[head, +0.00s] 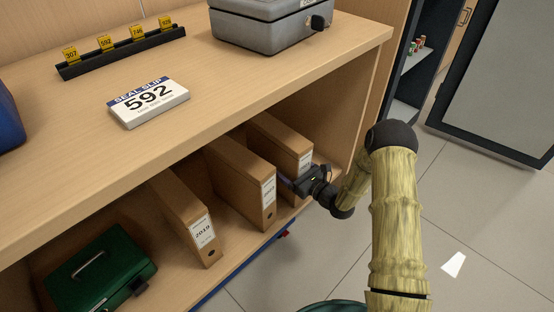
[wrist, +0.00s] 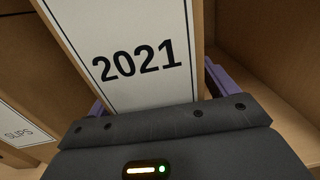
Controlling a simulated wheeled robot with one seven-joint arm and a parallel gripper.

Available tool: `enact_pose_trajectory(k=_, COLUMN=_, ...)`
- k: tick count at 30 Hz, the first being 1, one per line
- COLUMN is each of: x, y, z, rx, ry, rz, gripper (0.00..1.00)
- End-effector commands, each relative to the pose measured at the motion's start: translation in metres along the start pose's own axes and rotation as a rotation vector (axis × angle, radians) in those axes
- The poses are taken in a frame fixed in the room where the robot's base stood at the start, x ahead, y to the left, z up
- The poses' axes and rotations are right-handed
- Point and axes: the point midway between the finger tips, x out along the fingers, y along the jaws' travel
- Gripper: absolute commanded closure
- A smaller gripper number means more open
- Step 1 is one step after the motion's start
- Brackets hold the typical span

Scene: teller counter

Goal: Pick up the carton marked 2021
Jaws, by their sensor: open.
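The carton marked 2021 (wrist: 150,35) fills the upper middle of the wrist view, its white label facing me. In the head view, the rightmost brown carton (head: 272,133) on the lower shelf is the one at my gripper; its small label is hard to read there. My gripper (head: 287,182) is open at the front of that carton. In the wrist view, the purple fingers show one on each side of the 2021 carton, which stands between them. Their tips are mostly hidden, and I cannot tell whether they touch it.
A middle carton (head: 241,172) and a carton marked 2019 (head: 181,205) stand to the left. A green cash box (head: 98,270) lies further left. The counter top (head: 225,85) overhangs the shelf and holds a 592 seal slip block (head: 149,103) and a grey box (head: 268,28).

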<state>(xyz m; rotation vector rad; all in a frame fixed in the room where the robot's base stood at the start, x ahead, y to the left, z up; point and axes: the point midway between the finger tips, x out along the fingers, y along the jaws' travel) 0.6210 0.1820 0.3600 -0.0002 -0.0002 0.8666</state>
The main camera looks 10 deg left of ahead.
Motion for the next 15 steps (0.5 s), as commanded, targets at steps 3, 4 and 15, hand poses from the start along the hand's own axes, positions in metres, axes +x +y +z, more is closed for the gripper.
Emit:
enact_pose_trajectory(k=3, x=-0.0002, y=0.0000, z=-0.0002, rx=0.000, ry=0.000, rz=0.000, gripper=0.15)
enact_pose_trajectory(k=4, x=-0.0002, y=0.0000, z=-0.0002, rx=0.000, ry=0.000, rz=0.000, gripper=0.15)
enact_pose_trajectory(k=15, x=-0.0003, y=0.0001, z=-0.0003, rx=0.000, ry=0.000, rz=0.000, gripper=0.79)
